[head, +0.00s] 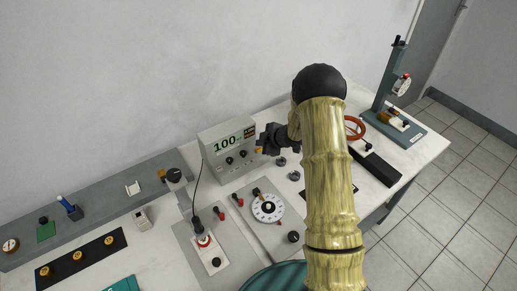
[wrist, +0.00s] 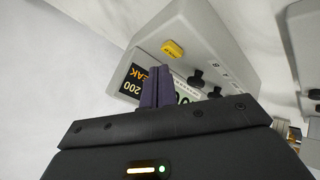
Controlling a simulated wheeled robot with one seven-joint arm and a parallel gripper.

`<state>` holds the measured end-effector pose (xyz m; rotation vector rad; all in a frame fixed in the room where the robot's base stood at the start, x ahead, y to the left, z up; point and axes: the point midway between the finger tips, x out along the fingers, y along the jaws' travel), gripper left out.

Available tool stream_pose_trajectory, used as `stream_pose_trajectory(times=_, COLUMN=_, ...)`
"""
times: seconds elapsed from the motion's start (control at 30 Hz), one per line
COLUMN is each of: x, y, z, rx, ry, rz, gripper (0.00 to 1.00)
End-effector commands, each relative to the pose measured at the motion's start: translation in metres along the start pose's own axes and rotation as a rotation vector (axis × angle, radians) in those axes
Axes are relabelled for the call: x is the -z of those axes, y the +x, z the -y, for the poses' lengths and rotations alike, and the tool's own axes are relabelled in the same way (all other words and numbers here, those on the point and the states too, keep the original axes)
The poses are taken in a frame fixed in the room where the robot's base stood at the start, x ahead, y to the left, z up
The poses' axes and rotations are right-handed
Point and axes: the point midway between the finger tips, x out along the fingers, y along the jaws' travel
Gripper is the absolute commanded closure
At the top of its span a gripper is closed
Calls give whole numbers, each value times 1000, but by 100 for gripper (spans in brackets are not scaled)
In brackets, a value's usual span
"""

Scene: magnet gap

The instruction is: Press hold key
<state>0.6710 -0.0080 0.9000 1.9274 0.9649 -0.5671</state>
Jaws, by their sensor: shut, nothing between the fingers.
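The meter box (head: 213,143) stands on the bench with its lit display (head: 227,143) reading about 100. In the wrist view the box (wrist: 215,40) appears turned, and a yellow key (wrist: 173,49) shows on its front panel. The key's lettering is too small to read surely. My gripper (head: 262,142) is at the right side of the meter's front. Its dark fingers (wrist: 157,70) are closed together, empty, with their tips just below the yellow key in the wrist view. They cover part of the display. I cannot tell whether they touch the panel.
Black knobs (wrist: 195,79) sit on the panel beside the fingers. A round white dial (head: 267,208) and a probe stand (head: 204,243) are in front of the meter. An orange coil (head: 355,128) and a green-grey stand (head: 381,85) are at the right. A grey ledge runs along the left.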

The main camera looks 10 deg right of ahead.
Motion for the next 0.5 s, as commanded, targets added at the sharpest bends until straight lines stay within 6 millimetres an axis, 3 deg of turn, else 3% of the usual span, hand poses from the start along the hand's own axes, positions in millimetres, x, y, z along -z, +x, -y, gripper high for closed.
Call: stream_pose_trajectory(times=0.5, x=23, y=-32, z=-23, rx=-1, ry=0, rz=0, gripper=100)
